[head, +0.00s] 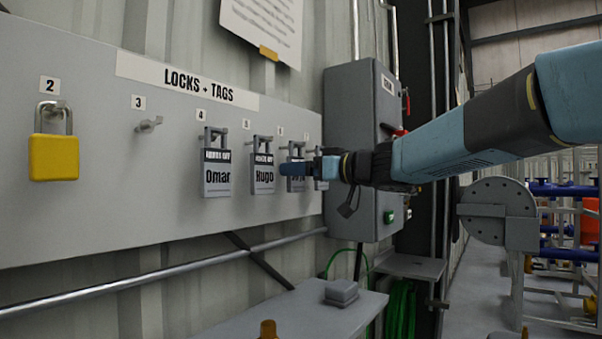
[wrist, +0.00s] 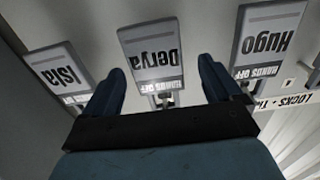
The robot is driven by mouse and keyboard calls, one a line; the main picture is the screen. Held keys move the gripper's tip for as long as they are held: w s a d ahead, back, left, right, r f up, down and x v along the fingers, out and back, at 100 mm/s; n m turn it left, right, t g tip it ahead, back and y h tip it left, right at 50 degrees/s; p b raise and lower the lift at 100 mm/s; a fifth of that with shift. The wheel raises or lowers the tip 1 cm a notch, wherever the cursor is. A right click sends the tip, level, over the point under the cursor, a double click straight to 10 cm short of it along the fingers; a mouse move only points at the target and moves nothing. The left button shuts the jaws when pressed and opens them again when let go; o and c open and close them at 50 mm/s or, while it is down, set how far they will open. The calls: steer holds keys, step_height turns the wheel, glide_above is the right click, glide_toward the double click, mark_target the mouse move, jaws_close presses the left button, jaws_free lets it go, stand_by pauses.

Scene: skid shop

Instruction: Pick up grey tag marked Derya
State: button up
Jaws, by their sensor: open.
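The grey tag marked Derya (wrist: 153,50) hangs from a hook on the board, upside down in the wrist view, between the Isla and Hugo tags. My gripper (wrist: 160,82) is open and empty, its two blue fingers apart to the left and right of the Derya tag's hook end. Whether a finger touches the tag cannot be told. In the head view my gripper (head: 300,168) is in front of the board's right part and covers much of the tag behind it, whose name is hard to read there.
The Hugo tag (wrist: 272,40) and Isla tag (wrist: 60,72) hang close on either side. The Omar tag (head: 217,172) and a yellow padlock (head: 54,157) hang farther left on the board (head: 100,215). Hook 3 (head: 149,124) is empty. A grey cabinet (head: 352,110) stands just right of the board.

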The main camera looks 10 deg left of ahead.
steer(key=x, duration=0.2)
steer(key=shift+w+a, duration=0.15)
steer(key=shift+a, duration=0.1)
steer(key=c, duration=1)
